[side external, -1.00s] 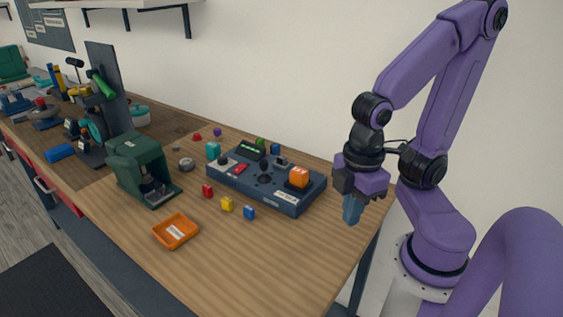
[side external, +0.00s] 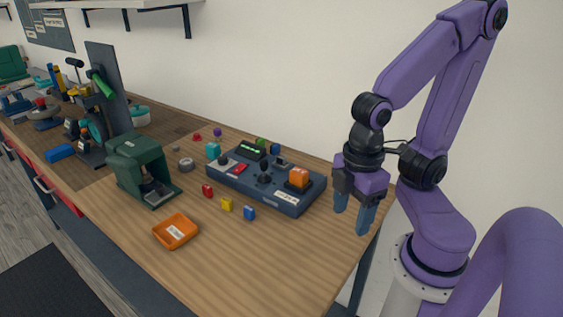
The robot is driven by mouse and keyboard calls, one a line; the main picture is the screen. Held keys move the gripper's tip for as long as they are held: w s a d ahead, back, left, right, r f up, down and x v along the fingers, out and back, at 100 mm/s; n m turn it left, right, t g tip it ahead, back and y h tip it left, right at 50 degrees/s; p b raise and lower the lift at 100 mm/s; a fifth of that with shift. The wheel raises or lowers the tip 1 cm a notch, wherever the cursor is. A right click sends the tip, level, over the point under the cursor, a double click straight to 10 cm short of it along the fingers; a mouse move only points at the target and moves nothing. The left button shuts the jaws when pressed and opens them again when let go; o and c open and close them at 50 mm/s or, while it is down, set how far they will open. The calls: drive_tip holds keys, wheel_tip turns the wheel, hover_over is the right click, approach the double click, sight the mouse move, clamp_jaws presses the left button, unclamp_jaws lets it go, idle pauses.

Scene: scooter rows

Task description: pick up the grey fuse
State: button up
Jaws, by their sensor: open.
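I cannot clearly pick out a grey fuse. Small red (side external: 208,190), yellow (side external: 227,204) and blue (side external: 249,213) blocks lie in front of the dark blue control panel (side external: 240,188), and none of them is grey. A round grey piece (side external: 186,165) lies left of the panel, but its shape looks like a ring or roll. My gripper (side external: 353,214) points down at the right, beyond the panel's right end. Its two blue fingers are apart with nothing between them.
The panel carries a small screen, a black joystick and an orange block (side external: 299,177). An orange tray (side external: 175,231) sits near the front edge. A dark green machine (side external: 142,168) stands to the left. The wooden table (side external: 265,262) is clear at the front right.

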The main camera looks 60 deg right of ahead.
drive_tip(key=w+r+m+t+h, duration=0.1)
drive_tip(key=w+r+m, duration=0.1)
drive_tip(key=w+m, duration=0.65)
drive_tip(key=w+r+m+h, duration=0.1)
drive_tip(key=w+r+m, duration=0.1)
drive_tip(key=w+m, duration=0.65)
drive_tip(key=m+g+h, duration=0.1)
drive_tip(key=m+h, duration=0.2)
drive_tip(key=m, duration=1.1)
hover_over(281, 156)
drive_tip(key=a, duration=0.3)
drive_tip(key=f, duration=0.9)
drive_tip(key=shift+a+f, duration=0.1)
drive_tip(key=shift+a, duration=0.1)
drive_tip(key=shift+d+x, duration=0.2)
drive_tip(key=shift+x, duration=1.15)
drive_tip(key=shift+d+x, duration=0.2)
drive_tip(key=shift+x, duration=1.15)
drive_tip(key=shift+s+r, duration=0.1)
drive_tip(key=shift+r, duration=0.15)
drive_tip(key=c, duration=1.1)
